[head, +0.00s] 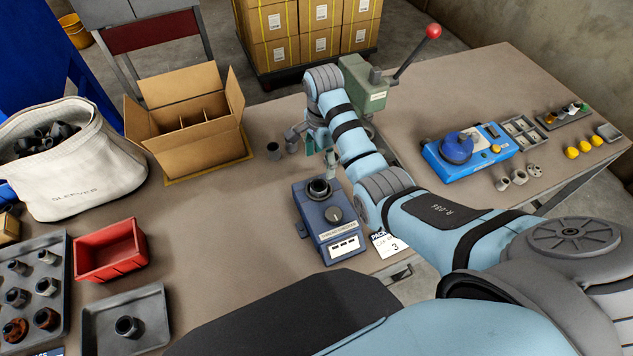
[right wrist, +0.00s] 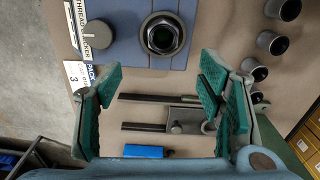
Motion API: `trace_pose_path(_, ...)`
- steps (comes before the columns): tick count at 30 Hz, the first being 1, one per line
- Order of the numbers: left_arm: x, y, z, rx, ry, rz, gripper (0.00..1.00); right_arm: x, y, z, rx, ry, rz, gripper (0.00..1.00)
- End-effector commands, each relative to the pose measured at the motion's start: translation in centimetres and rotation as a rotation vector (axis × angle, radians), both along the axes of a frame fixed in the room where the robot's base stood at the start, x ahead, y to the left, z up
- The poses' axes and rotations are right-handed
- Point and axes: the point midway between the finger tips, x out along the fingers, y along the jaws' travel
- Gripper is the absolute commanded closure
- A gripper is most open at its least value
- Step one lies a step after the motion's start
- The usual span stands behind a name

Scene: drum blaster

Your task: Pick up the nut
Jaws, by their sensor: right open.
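A dark nut (head: 319,188) sits on top of the blue thread checker (head: 338,247), beside its round knob. In the right wrist view the nut (right wrist: 163,37) shows a hexagonal ring around a dark hole, near the top of the picture. My right gripper (right wrist: 163,103) is open and empty, its green-padded fingers wide apart. The nut lies beyond the fingertips in that view, not between them. In the head view my right gripper (head: 318,148) is just behind the checker, partly hidden by my own arm. My left gripper is not in view.
A green press (head: 362,85) with a red-knobbed lever stands behind my right arm. Metal rails (right wrist: 150,98) lie below the open fingers. Grey sleeves (right wrist: 272,43) stand to the right there.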

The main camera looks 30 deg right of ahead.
Motion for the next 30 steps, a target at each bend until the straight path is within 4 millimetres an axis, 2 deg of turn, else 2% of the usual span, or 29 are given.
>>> trace_pose_path(1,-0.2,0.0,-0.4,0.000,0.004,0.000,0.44,-0.2,0.1,-1.6,0.001,0.006,0.002,0.38)
trace_pose_path(3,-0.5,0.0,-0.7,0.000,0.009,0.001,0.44,0.0,0.2,-3.4,0.001,0.004,0.005,0.38)
trace_pose_path(10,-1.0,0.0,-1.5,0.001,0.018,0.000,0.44,0.3,0.2,-6.9,0.000,0.000,0.006,0.38)
trace_pose_path(15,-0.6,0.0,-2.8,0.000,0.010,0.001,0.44,0.7,0.2,-10.3,0.000,0.000,0.004,0.38)
trace_pose_path(18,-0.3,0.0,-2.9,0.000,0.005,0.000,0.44,0.7,0.1,-11.1,0.000,-0.002,0.004,0.38)
trace_pose_path(23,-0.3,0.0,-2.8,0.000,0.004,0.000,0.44,0.7,0.1,-10.9,0.000,-0.003,0.004,0.38)
trace_pose_path(26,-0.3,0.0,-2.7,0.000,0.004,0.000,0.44,0.7,0.1,-10.9,-0.001,-0.003,0.004,0.51)
trace_pose_path(30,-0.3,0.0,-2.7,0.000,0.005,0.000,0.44,0.7,0.1,-10.9,0.000,-0.003,0.004,0.74)
